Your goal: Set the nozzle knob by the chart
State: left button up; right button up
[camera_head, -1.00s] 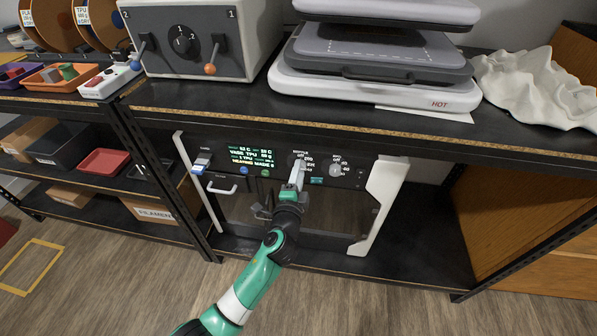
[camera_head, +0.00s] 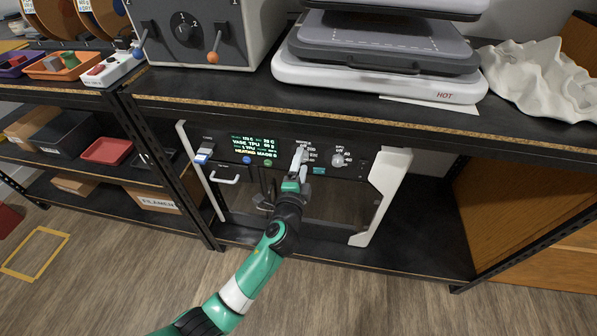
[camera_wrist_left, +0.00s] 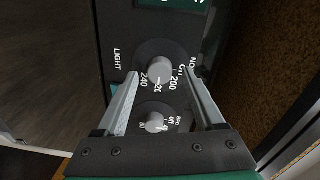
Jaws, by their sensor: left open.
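The nozzle knob (camera_wrist_left: 160,70) is a round grey knob on a dark dial marked 200 and 240, on the black printer's front panel. My left gripper is open in the left wrist view (camera_wrist_left: 160,75), with one fingertip on each side of this knob; I cannot tell whether they touch it. In the head view my left gripper (camera_head: 300,152) is at the panel and largely hides the knob. The bed knob (camera_head: 338,160) is to its right. The lit display (camera_head: 254,147) at left reads "VASE TPU"; its other lines are too small to read surely. No chart can be made out. My right gripper is out of view.
White brackets flank the printer. The shelf above (camera_head: 420,118) overhangs it and carries a heat press (camera_head: 380,80) marked HOT and a grey control box (camera_head: 195,35).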

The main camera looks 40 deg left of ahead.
pick_arm(q)
jog(key=p+v, duration=0.2)
jog(key=v, duration=0.9)
jog(key=shift+s, duration=0.1)
jog(key=w+d+r+n+t+h, duration=0.1)
jog(key=r+n+t, duration=0.1)
jog(key=r, duration=0.6)
jog(key=w+d+r+n+t, duration=0.1)
jog(key=w+d+r+n, duration=0.15)
jog(key=r, duration=0.55)
jog(key=w+r+n+t+h, duration=0.1)
jog(key=r+n+t, duration=0.15)
jog(key=r, duration=0.55)
jog(key=s+d+r+n+t+h, duration=0.1)
jog(key=s+d+r+t+h, duration=0.2)
jog(key=r, duration=0.5)
jog(key=s+d+r+t+h, duration=0.25)
jog(key=s+r, duration=0.35)
jog(key=r, duration=0.3)
jog(key=s+d+r+n+t+h, duration=0.1)
jog(key=s+d+r+t+h, duration=0.2)
jog(key=r, duration=0.5)
notch_tip(320, 180, up, 37)
jog(key=g+p, duration=0.1)
jog(key=p, duration=3.6)
jog(key=shift+s+a+f+m+h, duration=0.15)
jog(key=shift+s+a+m+h, duration=0.15)
jog(key=shift+s+h, duration=0.2)
